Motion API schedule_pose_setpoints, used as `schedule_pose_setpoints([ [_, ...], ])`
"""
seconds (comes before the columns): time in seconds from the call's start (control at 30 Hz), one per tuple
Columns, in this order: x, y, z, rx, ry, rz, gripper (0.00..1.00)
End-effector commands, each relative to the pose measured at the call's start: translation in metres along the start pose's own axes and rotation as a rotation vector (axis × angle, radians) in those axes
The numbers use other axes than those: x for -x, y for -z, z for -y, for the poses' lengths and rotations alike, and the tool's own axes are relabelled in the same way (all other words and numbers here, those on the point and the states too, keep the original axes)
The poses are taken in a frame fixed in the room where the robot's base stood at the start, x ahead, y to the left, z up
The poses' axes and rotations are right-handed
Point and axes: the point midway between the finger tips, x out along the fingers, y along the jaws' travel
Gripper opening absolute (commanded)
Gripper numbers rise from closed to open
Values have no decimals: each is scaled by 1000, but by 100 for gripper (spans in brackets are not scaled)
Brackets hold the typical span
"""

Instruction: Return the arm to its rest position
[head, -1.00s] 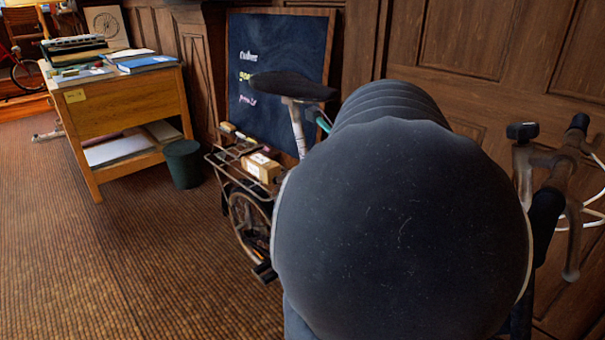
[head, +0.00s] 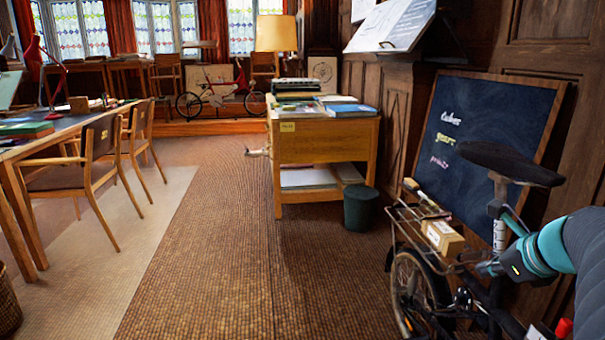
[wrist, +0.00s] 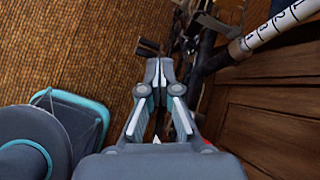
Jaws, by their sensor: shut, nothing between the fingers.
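My arm shows at the right edge of the head view, as a dark link with a teal band, in front of the bicycle (head: 412,285). My gripper cannot be made out clearly in the head view. In the wrist view my gripper (wrist: 160,76) points away from the camera, its two fingers together with nothing between them. Beyond its fingertips are dark bicycle parts, partly hidden by the fingers, and the brown floor (wrist: 95,40). I cannot tell whether the fingers touch the bicycle.
The bicycle's rack carries a small cardboard box (head: 442,237). A chalkboard (head: 470,120) leans on the panelled wall behind it. A dark bin (head: 361,208) stands beside a wooden desk (head: 325,140). Chairs (head: 100,140) and a table (head: 12,155) stand left. The carpet (head: 215,250) between is clear.

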Motion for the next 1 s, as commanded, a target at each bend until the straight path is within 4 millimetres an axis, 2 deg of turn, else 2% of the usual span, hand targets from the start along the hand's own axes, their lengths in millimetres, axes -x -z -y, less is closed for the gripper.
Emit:
schedule_pose_setpoints([
  [0.03,-7,-8,-28,123,-40,-12,0],
  [0.2,-20,-16,-115,589,-173,-54,0],
  [0.4,-13,-12,-199,1208,-293,-56,0],
  [0.5,-1,-8,-230,1563,-328,-40,0],
  [0.7,25,0,-266,2231,-347,-3,0],
  [0.8,33,4,-275,2455,-346,7,0],
  [0.9,37,6,-279,2588,-344,12,0],
  [1.0,38,7,-281,2642,-345,12,0],
])
